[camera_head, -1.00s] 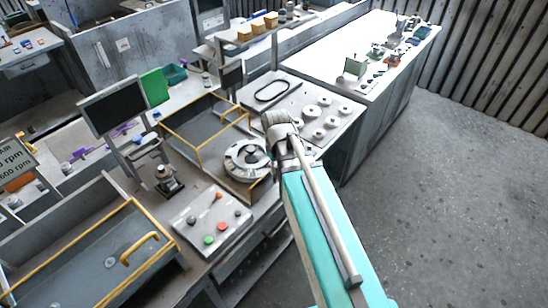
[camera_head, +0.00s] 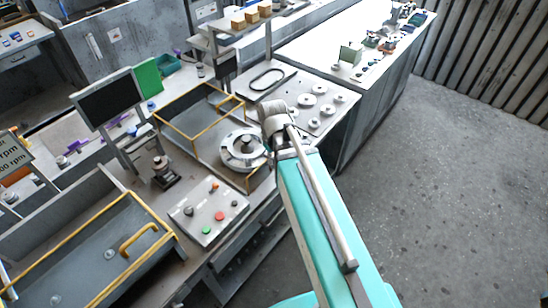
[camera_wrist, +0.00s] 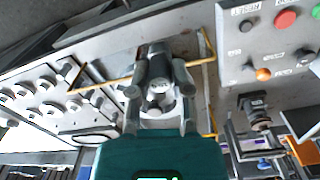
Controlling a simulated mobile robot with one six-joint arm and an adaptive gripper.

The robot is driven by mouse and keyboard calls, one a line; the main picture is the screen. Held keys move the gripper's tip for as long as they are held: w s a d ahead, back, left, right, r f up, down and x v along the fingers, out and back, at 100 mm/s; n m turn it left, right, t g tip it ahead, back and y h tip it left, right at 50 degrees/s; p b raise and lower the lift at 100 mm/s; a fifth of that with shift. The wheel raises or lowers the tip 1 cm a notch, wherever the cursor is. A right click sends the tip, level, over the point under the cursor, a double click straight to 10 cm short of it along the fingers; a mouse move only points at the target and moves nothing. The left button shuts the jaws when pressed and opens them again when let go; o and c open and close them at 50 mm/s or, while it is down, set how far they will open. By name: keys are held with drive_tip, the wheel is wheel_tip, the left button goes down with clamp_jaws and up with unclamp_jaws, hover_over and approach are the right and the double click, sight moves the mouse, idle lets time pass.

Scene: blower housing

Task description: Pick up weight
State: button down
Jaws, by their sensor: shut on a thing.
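Several round pale-grey weights (camera_head: 318,88) lie on a light tray at the back of the bench in the head view. They also show at the left of the wrist view (camera_wrist: 47,84). My gripper (camera_wrist: 157,92) is in the middle of the wrist view, over the round fixture. It is shut on a small grey piece, which looks like a weight but is mostly hidden by the fingers. In the head view my arm hides the fingertips. The round grey fixture (camera_head: 243,150) with a central hub stands beside my wrist, inside a yellow-edged frame.
A panel with red and green buttons (camera_head: 208,211) stands in front of the fixture. Yellow rails (camera_head: 200,140) edge the frame. A black belt loop (camera_head: 267,78) lies left of the weights. A monitor (camera_head: 108,105) stands at the left. Floor on the right is clear.

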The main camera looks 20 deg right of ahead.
drive_tip(key=shift+r+p, duration=2.35)
drive_tip(key=shift+r, duration=0.1)
drive_tip(key=shift+f, duration=0.2)
